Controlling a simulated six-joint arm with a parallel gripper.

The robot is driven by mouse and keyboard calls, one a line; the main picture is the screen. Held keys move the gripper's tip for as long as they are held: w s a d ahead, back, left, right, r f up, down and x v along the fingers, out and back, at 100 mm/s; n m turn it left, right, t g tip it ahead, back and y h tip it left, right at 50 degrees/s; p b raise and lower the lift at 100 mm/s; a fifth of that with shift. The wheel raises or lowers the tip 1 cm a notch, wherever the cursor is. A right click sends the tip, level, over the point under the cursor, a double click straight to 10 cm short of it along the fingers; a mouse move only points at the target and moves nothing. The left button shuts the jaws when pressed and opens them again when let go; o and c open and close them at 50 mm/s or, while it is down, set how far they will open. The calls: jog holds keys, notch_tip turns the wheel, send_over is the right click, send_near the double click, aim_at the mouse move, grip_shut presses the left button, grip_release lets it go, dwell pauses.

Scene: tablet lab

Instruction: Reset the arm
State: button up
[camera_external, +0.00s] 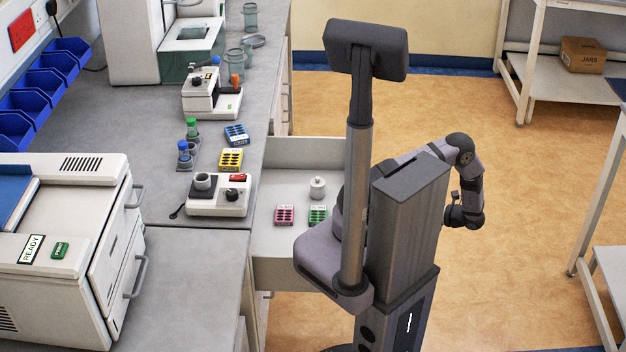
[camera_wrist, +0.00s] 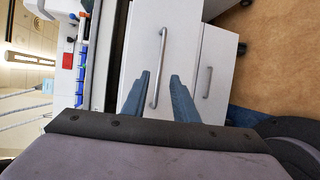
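My arm is folded to the right of my column in the external view, over open floor and away from the bench. My gripper (camera_external: 454,205) hangs at its end, small and partly hidden by the wrist. In the wrist view my gripper (camera_wrist: 158,90) shows two blue-grey fingers spread apart, with nothing held between them. A drawer handle (camera_wrist: 160,65) shows in the background between the fingers.
An open drawer (camera_external: 285,240) left of my column holds a white jar (camera_external: 317,188), a pink pack (camera_external: 284,215) and a green pack (camera_external: 318,215). The grey bench (camera_external: 150,245) carries lab devices. A shelf (camera_external: 540,95) and wide free floor lie right.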

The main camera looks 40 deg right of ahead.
jog(key=shift+r, duration=0.1)
dwell(0.4)
jog(key=w+a+r+n+g+y+p, duration=0.2)
jog(key=w+a+r+n+p, duration=0.15)
jog(key=r, duration=0.25)
jog(key=w+a+r+n+g+y+p, duration=0.2)
jog(key=w+r+n+p, duration=0.1)
jog(key=r+p, duration=0.15)
jog(key=w+a+f+m+g+h+b, duration=0.1)
jog(key=w+a+m+g+h+b, duration=0.2)
jog(key=a+m, duration=0.6)
jog(key=w+a+m+g+h+b, duration=0.2)
jog(key=a+m+g+h, duration=0.25)
jog(key=m, duration=0.75)
jog(key=w+a+f+m+g+h+b, duration=0.1)
jog(key=w+a+m+g+h+b, duration=0.2)
jog(key=a+m, duration=0.65)
notch_tip(320, 180, up, 17)
jog(key=p, duration=1.6)
jog(key=shift+s+d+f+n, duration=0.15)
jog(key=shift+s+d+n, duration=0.15)
jog(key=shift+s+d, duration=0.1)
